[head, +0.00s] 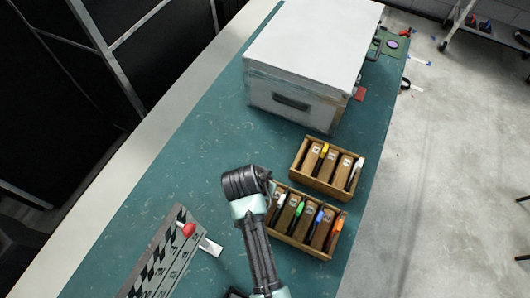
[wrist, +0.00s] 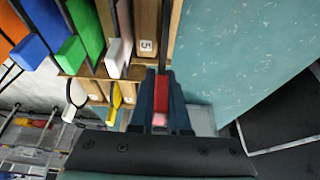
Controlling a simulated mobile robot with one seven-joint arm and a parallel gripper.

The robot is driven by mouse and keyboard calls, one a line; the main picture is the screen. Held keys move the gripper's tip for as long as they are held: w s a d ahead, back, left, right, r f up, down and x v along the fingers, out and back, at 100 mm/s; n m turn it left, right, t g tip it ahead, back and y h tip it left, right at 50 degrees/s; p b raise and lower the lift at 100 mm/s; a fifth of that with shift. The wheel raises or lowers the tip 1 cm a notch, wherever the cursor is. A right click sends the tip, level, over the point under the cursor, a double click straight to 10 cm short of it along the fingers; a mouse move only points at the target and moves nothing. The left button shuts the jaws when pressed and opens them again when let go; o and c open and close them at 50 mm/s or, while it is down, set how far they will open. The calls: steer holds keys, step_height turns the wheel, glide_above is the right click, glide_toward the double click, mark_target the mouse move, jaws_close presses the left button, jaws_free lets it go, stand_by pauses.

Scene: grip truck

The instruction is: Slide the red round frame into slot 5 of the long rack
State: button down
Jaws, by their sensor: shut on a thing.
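The long rack (head: 327,253) is a wooden box holding frames with white, green, blue and orange tabs. In the wrist view its block labelled 5 (wrist: 146,46) is just beyond my fingers. My gripper (wrist: 161,98) is shut on a red tab of the red round frame (wrist: 162,88). A thin dark strip runs from the tab alongside the block labelled 5, near the rack's end wall. I cannot tell how deep it sits, and the frame's round part is not visible. In the head view my wrist hides the rack's left end.
A shorter wooden rack (head: 323,183) with yellow and white tabs stands just behind. A large white case (head: 310,55) is at the back. A clapperboard (head: 160,262) with a red-headed item (head: 188,229) lies at left. The green table (head: 190,160) is bare between them.

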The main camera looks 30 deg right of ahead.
steer(key=shift+f+b, duration=1.85)
steer(key=shift+f, duration=0.75)
steer(key=c, duration=0.8)
jaws_free()
steer(key=b+v, duration=0.1)
steer(key=v, duration=1.2)
steer(key=shift+w, duration=0.1)
